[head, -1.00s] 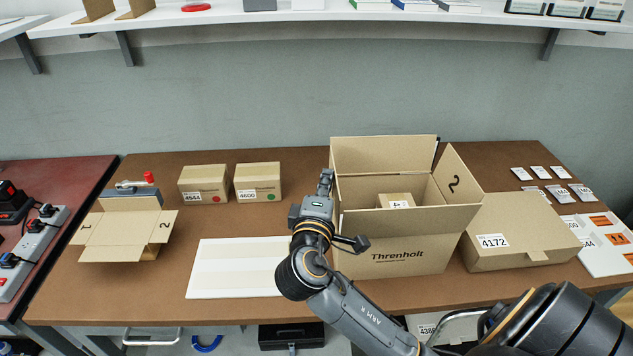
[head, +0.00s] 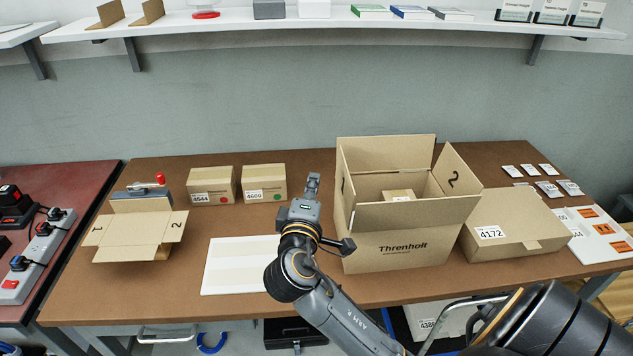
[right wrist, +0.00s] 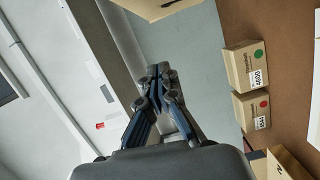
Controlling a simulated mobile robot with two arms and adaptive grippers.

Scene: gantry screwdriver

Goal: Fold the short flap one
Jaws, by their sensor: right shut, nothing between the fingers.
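The large open Threnholt carton (head: 400,252) stands right of the middle of the bench in the head view. Its right short flap, marked 2 (head: 457,172), leans outward. Its left short flap (head: 346,180) stands up and shows as a narrow strip with a dark mark that I cannot read. The back flap stands upright and the front flap sticks out toward me. My right gripper (head: 313,182) is shut and empty, just left of that left flap, with a small gap. Its closed fingers (right wrist: 158,78) also show in the right wrist view. My left gripper is out of view.
A small carton (head: 197,187) with flaps marked 1 and 2 (head: 137,228) is a separate open box at left. Boxes 4544 (head: 211,186) and 4600 (head: 264,184) stand behind a white sheet (head: 235,270). Box 4172 (head: 512,225) sits against the large carton's right.

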